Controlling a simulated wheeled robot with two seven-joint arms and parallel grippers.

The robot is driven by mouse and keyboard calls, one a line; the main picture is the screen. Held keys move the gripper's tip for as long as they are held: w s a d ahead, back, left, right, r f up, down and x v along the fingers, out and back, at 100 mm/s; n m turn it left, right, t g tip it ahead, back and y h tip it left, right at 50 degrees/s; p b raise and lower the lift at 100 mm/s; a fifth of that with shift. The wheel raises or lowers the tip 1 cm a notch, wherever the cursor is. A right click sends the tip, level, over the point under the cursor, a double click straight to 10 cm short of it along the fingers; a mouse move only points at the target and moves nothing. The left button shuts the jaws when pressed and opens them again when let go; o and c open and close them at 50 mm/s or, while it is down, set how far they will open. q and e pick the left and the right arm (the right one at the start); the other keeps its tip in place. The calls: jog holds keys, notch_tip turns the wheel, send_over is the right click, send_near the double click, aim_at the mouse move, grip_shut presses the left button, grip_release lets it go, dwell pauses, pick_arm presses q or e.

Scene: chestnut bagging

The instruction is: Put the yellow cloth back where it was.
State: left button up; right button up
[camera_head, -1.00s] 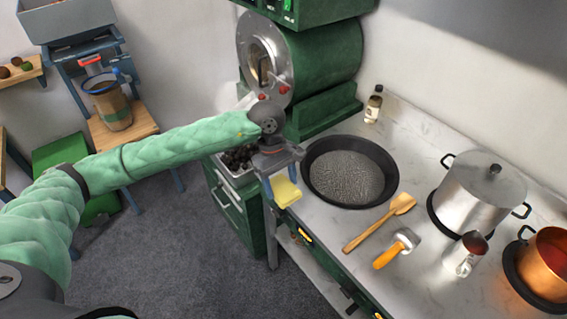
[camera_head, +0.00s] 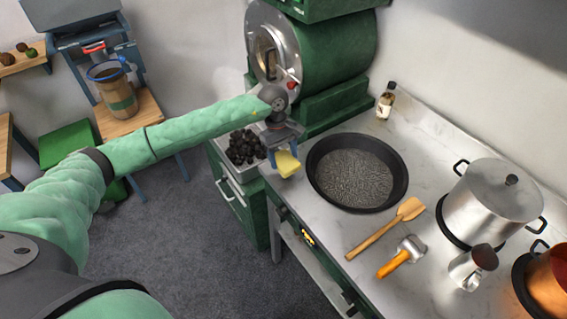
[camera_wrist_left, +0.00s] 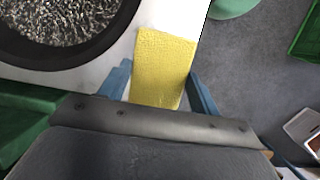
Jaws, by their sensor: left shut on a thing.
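The yellow cloth (camera_head: 287,163) is a small flat piece held between the blue fingers of my left gripper (camera_head: 284,152). It is at the left edge of the marble counter, beside the black pan. In the left wrist view the cloth (camera_wrist_left: 163,68) sticks out ahead of the fingers of my left gripper (camera_wrist_left: 160,90), over the counter edge next to the pan rim. I cannot tell whether the cloth touches the counter. My right gripper is not in view.
The black pan (camera_head: 314,187) stands right of the cloth. A wooden spatula (camera_head: 378,236), an orange-handled tool (camera_head: 393,263) and a steel pot (camera_head: 480,212) are farther right. A drawer of dark chestnuts (camera_head: 243,147) is left of the counter, and a green roaster (camera_head: 335,50) is behind.

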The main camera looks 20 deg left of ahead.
aim_at(282, 156)
pick_arm(q)
jog(key=shift+w+a+f, duration=0.15)
jog(key=shift+w+f, duration=0.1)
jog(key=shift+f, duration=0.05)
notch_tip(282, 156, down, 4)
jog(key=shift+r, duration=0.1)
jog(key=o, duration=0.8)
jog(key=shift+o, duration=0.7)
jog(key=v, duration=0.3)
jog(key=shift+w+r, duration=0.1)
jog(key=v, duration=0.7)
jog(key=shift+r+b, duration=0.2)
jog(key=shift+b, duration=0.2)
jog(key=shift+a+r, duration=0.15)
jog(key=shift+r, duration=0.55)
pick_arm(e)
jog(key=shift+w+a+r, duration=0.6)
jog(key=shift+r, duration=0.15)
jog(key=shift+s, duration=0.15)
